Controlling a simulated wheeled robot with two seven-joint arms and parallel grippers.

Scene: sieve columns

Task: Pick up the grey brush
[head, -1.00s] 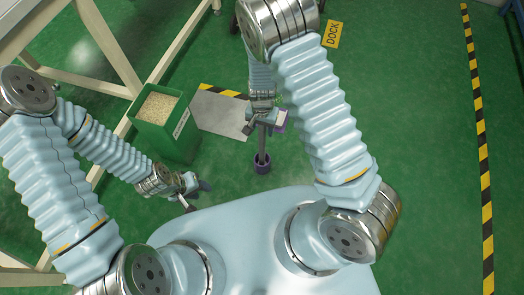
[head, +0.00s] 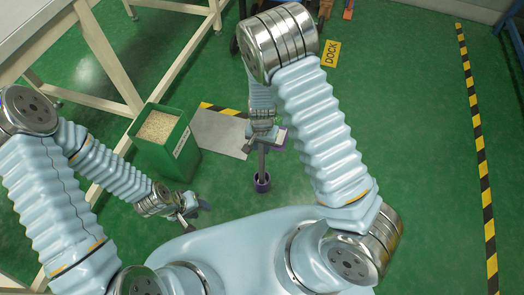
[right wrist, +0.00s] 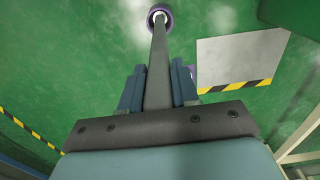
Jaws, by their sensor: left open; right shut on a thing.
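A long grey shaft, seemingly the grey brush (right wrist: 158,58), stands between the fingers of my right gripper (right wrist: 158,88) in the right wrist view. The gripper is shut on it. In the head view the grey brush (head: 262,162) hangs below my right gripper (head: 263,137) and reaches down to a purple ring-shaped piece (head: 262,182). I cannot tell whether this piece is part of the brush or a separate cup. In the right wrist view the purple ring (right wrist: 159,15) is pale inside. My left gripper (head: 192,212) is open and empty, apart from the brush.
A green bin (head: 183,160) with pale grains stands left of the right gripper. Another purple thing (head: 281,138) is partly hidden by the right gripper. Green floor is clear at the right.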

